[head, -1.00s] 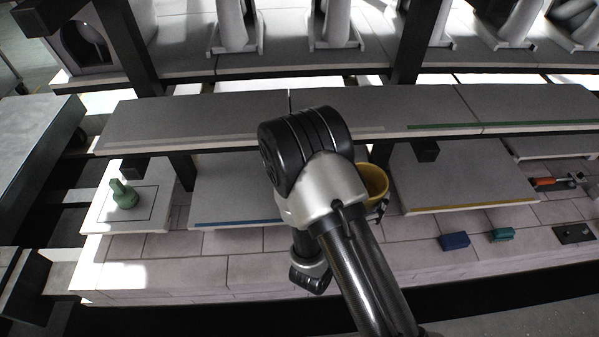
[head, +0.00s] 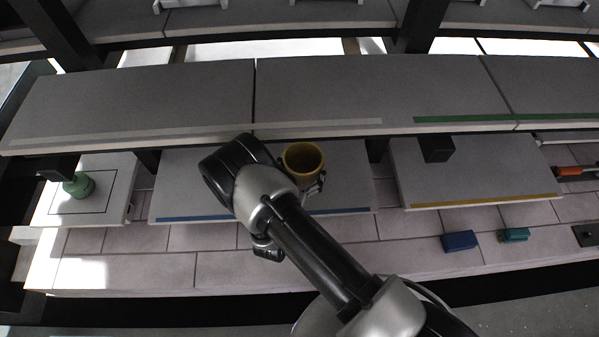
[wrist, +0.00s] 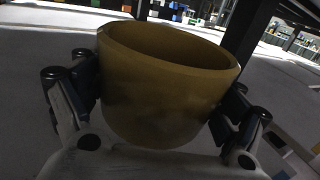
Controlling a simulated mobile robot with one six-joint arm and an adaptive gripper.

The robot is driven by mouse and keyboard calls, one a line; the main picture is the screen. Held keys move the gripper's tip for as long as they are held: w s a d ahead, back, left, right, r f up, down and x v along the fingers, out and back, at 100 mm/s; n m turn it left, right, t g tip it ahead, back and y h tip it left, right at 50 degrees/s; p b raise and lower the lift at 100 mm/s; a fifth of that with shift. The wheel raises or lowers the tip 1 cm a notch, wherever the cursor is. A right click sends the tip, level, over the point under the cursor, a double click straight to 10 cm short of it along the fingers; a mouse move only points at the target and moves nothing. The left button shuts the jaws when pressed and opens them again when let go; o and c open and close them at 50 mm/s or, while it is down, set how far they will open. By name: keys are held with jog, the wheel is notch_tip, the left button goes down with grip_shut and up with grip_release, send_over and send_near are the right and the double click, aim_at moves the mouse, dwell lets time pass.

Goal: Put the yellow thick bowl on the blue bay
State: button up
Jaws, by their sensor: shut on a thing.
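The yellow thick bowl (head: 303,160) is upright in my gripper, and it fills the middle of the wrist view (wrist: 165,85). My gripper (wrist: 160,110) is shut on it, one finger on each side of its wall. In the head view the bowl is over the right part of the blue bay (head: 350,195), the grey board with a blue strip along its front edge. I cannot tell whether the bowl's base touches the board. My arm hides part of the blue bay.
An upper shelf (head: 200,95) with a pale strip and a green strip runs just behind the bowl. A yellow-striped bay (head: 470,175) lies right. A green object (head: 79,185) stands on the left board. Blue (head: 459,241) and teal (head: 513,235) blocks lie at front right.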

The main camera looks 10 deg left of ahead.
aim_at(307, 163)
jog(key=shift+w+f+b, duration=0.1)
jog(key=shift+f+b, duration=0.7)
jog(key=shift+f, duration=1.2)
jog(key=shift+r, duration=0.1)
jog(key=o, duration=1.3)
jog(key=shift+f, duration=0.2)
